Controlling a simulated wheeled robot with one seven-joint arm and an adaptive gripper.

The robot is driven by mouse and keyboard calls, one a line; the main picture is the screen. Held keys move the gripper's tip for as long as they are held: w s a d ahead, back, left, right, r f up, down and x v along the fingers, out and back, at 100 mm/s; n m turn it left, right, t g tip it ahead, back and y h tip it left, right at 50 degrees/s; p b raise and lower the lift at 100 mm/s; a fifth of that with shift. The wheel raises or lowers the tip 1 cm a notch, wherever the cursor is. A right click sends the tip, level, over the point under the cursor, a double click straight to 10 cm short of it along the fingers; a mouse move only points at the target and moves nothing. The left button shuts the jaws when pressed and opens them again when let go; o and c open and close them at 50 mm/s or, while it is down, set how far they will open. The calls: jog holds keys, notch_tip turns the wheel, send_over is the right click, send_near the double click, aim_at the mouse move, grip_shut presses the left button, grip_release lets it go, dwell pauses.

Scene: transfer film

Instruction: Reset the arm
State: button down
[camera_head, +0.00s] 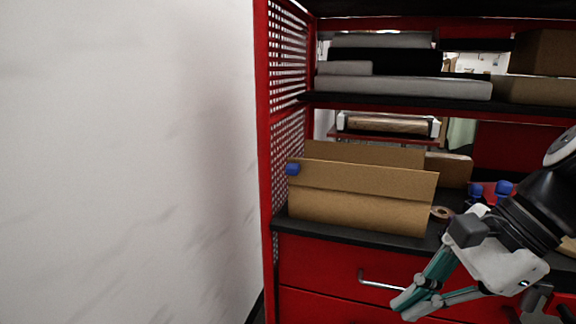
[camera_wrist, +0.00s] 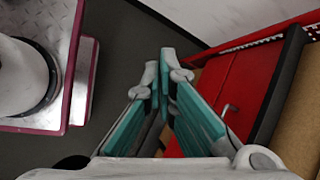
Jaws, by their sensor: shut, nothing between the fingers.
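My gripper (camera_head: 405,307) hangs in front of the red cabinet's drawers at the lower right of the head view, pointing down and to the left. Its teal-padded fingers are shut and hold nothing. In the wrist view the fingertips (camera_wrist: 160,66) meet near the picture's middle, with dark floor and the red drawer front beyond them. My dark arm comes in from the right edge of the head view and hides part of the worktop.
An open cardboard box (camera_head: 360,205) stands on the black worktop (camera_head: 350,232) of the red shelf unit. A tape roll (camera_head: 441,213) and blue-and-red items (camera_head: 504,188) lie right of it. A drawer handle (camera_head: 378,284) sticks out near my gripper. A white wall (camera_head: 130,160) fills the left.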

jog(key=s+d+f+n+h, duration=0.25)
jog(key=s+n+h, duration=0.45)
jog(key=s+n, duration=0.75)
notch_tip(320, 180, up, 17)
jog(key=w+n+t+p, duration=0.1)
jog(key=w+t+p, duration=0.1)
jog(key=p, duration=1.3)
jog(key=c, duration=2.4)
grip_release()
jog(key=shift+w+f, duration=0.1)
jog(key=shift+f, duration=0.05)
